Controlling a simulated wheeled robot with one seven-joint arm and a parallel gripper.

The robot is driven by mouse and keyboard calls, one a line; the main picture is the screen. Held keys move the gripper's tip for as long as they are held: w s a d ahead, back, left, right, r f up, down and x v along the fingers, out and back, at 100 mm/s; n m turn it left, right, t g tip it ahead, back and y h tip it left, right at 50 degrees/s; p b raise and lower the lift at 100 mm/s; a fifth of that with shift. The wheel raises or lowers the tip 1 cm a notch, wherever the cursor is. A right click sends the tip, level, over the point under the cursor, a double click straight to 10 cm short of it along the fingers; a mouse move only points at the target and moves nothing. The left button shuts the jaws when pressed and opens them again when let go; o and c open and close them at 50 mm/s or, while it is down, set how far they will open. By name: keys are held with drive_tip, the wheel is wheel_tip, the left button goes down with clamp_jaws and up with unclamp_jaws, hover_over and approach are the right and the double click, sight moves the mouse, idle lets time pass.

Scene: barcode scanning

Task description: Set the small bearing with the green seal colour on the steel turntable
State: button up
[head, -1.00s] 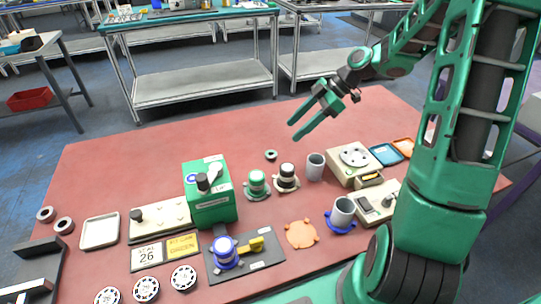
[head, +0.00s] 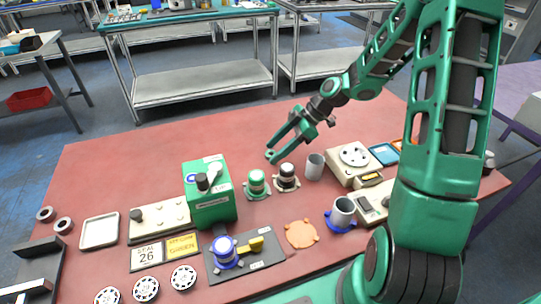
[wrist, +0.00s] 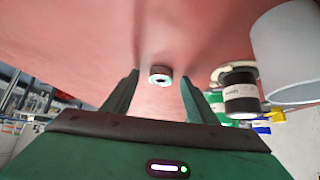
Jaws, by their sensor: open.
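A small bearing (wrist: 160,75) lies on the red table between and beyond my fingertips in the wrist view. My gripper (head: 273,153) is open and empty, pointing down and left, low over the table behind the green and black knobs. It also shows in the wrist view (wrist: 160,80), with a finger on each side of the bearing. The steel turntable (head: 354,155), a round disc with holes, sits on a beige box at the right.
A green box (head: 209,193) is to the left. The table's back left is clear.

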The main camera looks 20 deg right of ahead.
drive_tip(key=c, duration=1.3)
